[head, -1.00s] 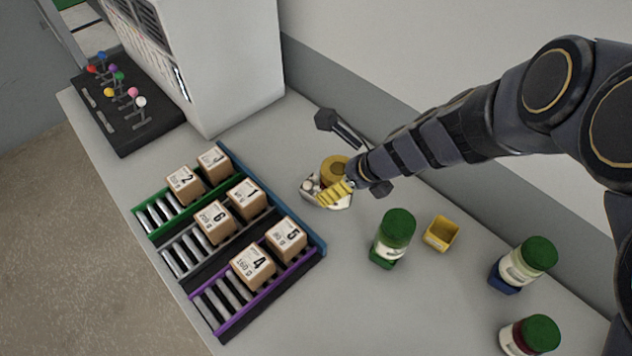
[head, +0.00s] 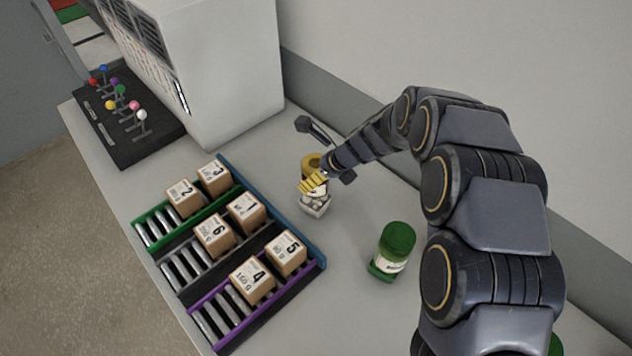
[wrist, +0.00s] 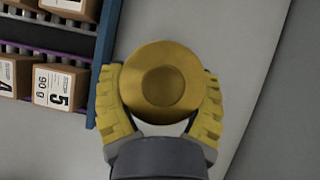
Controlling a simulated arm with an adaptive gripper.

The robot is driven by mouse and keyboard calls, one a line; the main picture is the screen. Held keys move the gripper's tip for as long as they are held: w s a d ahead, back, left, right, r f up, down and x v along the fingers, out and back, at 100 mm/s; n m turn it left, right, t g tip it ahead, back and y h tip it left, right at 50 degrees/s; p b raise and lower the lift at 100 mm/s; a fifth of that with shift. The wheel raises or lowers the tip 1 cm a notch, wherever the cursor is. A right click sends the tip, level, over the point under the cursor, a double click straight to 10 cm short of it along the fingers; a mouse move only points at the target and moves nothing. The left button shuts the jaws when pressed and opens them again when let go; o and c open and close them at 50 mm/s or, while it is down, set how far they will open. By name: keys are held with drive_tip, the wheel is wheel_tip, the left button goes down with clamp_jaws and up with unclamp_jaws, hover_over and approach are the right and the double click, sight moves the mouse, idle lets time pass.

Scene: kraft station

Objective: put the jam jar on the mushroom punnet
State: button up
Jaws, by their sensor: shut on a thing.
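The jam jar with a gold lid (head: 312,162) is between my gripper's yellow fingers (head: 313,182). In the wrist view the round lid (wrist: 162,82) faces the camera, with a yellow finger on each side. My gripper is shut on the jar, and the fingers hide much of its body. The white mushroom punnet (head: 315,208) shows just below the fingers in the head view, partly covered by them. Whether the jar touches the punnet, I cannot tell. In the wrist view the punnet is mostly or wholly hidden under the lid.
Roller lanes with several numbered cartons (head: 285,252) lie to the left, behind a blue rail (head: 318,248). A green-lidded jar (head: 397,240) stands to the right. A large white machine (head: 230,80) stands behind. The counter between punnet and green-lidded jar is clear.

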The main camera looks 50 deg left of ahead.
drive_tip(key=shift+w+a+f, duration=0.3)
drive_tip(key=shift+a+f, duration=0.1)
drive_tip(key=shift+f, duration=1.75)
drive_tip(key=shift+f, duration=0.1)
drive_tip(key=o, duration=1.1)
drive_tip(key=v, duration=1.2)
